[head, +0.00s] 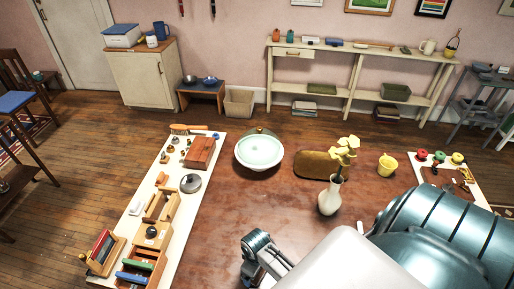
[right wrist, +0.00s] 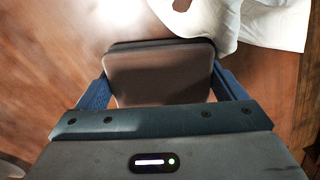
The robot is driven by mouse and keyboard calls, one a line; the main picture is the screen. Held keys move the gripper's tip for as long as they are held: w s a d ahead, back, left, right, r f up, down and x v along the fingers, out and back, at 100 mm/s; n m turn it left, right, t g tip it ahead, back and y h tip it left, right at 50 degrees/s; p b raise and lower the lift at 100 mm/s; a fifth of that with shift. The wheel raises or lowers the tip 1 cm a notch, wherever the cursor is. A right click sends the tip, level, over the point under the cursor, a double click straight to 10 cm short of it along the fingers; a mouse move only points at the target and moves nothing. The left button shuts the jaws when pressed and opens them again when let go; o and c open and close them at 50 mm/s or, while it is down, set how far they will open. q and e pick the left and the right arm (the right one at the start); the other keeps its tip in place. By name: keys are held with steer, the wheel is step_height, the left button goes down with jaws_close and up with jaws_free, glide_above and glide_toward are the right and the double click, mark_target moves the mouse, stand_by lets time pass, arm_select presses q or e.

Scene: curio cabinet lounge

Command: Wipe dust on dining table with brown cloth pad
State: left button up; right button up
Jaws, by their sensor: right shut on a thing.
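The dining table (head: 235,215) has a reddish-brown, mottled top; I cannot make out separate dust patches on it. The brown cloth pad (right wrist: 160,75) is a flat, rounded square between the blue fingers of my right gripper (right wrist: 160,92), which is shut on it. In the right wrist view the pad is just above or on the brown tabletop; I cannot tell whether it touches. In the head view my own arm covers the lower right, and the pad is hidden. My left gripper is not in view.
A white vase (head: 330,198) with yellow flowers stands close to my arm. A pale bowl (head: 259,151), a brown rounded object (head: 317,165) and a yellow cup (head: 387,165) stand along the far side. A cluttered white runner (head: 137,220) lies at left. The table's middle left is clear.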

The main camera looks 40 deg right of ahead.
mark_target(254, 282)
steer(key=shift+s+a+r, duration=0.15)
steer(key=shift+s+a, duration=1.45)
steer(key=shift+a, duration=0.2)
steer(key=shift+s+a, duration=1.1)
steer(key=shift+a, duration=0.2)
steer(key=shift+w+r, duration=0.1)
steer(key=shift+r, duration=2.75)
steer(key=shift+r, duration=0.1)
step_height(254, 282, up, 3)
steer(key=shift+f, duration=0.1)
